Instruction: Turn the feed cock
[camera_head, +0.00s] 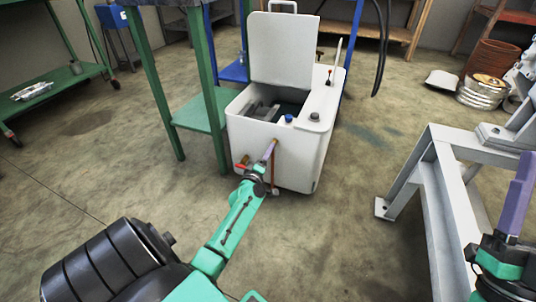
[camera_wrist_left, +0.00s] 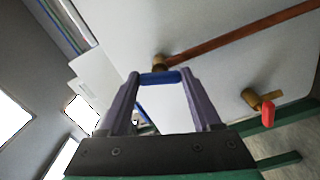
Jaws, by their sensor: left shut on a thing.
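My left gripper (camera_head: 268,152) reaches the front wall of the white machine (camera_head: 300,160). In the left wrist view its two purple fingers (camera_wrist_left: 163,95) are shut on a blue cock handle (camera_wrist_left: 160,77), one finger at each end. A brass fitting (camera_wrist_left: 160,62) sits just behind the handle, with a copper pipe (camera_wrist_left: 240,37) running from it. A second cock with a red handle (camera_wrist_left: 267,112) is apart from the fingers; it also shows in the head view (camera_head: 240,166). Which one is the feed cock is not labelled. My right gripper (camera_head: 519,185) is at the right edge, away from the machine; its fingers overlap.
The machine's lid (camera_head: 284,50) stands open. A green table (camera_head: 197,112) stands close on its left. A grey metal frame (camera_head: 435,175) stands at the right. The floor (camera_head: 330,235) in front of the machine is clear.

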